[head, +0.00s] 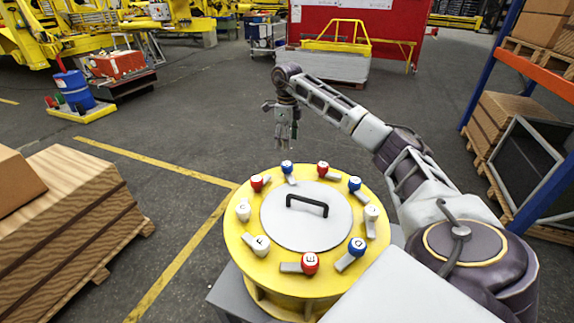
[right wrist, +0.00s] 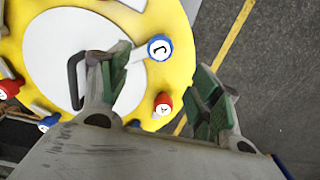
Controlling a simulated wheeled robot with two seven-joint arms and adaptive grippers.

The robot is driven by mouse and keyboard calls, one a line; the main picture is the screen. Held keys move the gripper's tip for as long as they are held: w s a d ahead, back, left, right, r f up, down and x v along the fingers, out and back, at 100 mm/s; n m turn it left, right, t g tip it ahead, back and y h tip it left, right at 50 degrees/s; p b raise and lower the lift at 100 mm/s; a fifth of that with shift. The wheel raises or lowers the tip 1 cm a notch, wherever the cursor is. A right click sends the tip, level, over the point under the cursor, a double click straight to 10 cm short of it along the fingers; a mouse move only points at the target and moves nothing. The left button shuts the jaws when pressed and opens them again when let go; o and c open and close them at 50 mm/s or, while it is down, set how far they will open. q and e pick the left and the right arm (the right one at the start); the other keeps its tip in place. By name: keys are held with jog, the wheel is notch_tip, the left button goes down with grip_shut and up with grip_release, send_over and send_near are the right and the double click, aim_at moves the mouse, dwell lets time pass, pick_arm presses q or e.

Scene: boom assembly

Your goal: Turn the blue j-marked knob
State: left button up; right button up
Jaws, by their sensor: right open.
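The blue knob marked J (head: 287,167) is on the far rim of the round yellow table (head: 233,228). In the right wrist view the J knob (right wrist: 159,47) shows its letter, with its white lever pointing inward to the disc. My right gripper (head: 284,141) hangs pointing down above the far edge, near the J knob and apart from it. In the right wrist view its two green-padded fingers (right wrist: 160,75) are spread and empty, with the knob just beyond the gap between them. My left gripper is out of view.
A red knob (head: 322,168) and another red knob (head: 257,183) flank the J knob. Several other lettered knobs ring the grey disc (head: 280,228), which has a black handle (head: 307,205). A wooden crate (head: 70,225) stands left.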

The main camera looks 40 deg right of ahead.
aim_at(287, 163)
jog(key=shift+f+p, duration=0.65)
jog(key=shift+f, duration=5.25)
jog(key=c, duration=1)
